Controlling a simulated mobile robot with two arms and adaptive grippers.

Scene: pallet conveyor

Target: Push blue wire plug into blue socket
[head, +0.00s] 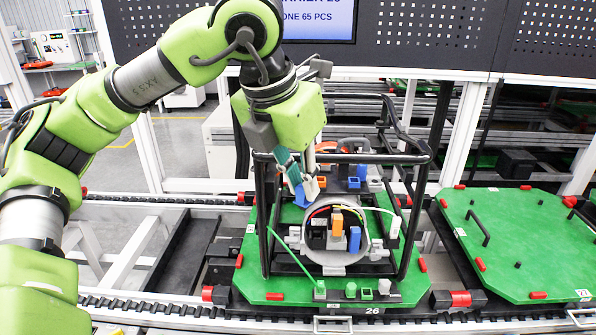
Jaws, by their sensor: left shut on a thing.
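My left gripper (299,180) points down inside the black frame of the fixture on the green pallet. It is shut on a blue plug (304,196), at the upper left of the round grey housing. I cannot tell which is the socket. The held plug appears apart from all three. My right gripper is out of view.
The black tube frame (411,232) surrounds the housing (375,228), with bars close to my left gripper. An orange block (337,222) and coloured wires fill the housing. A second green pallet (520,245) is at the right. A dark panel with a screen (319,18) stands behind.

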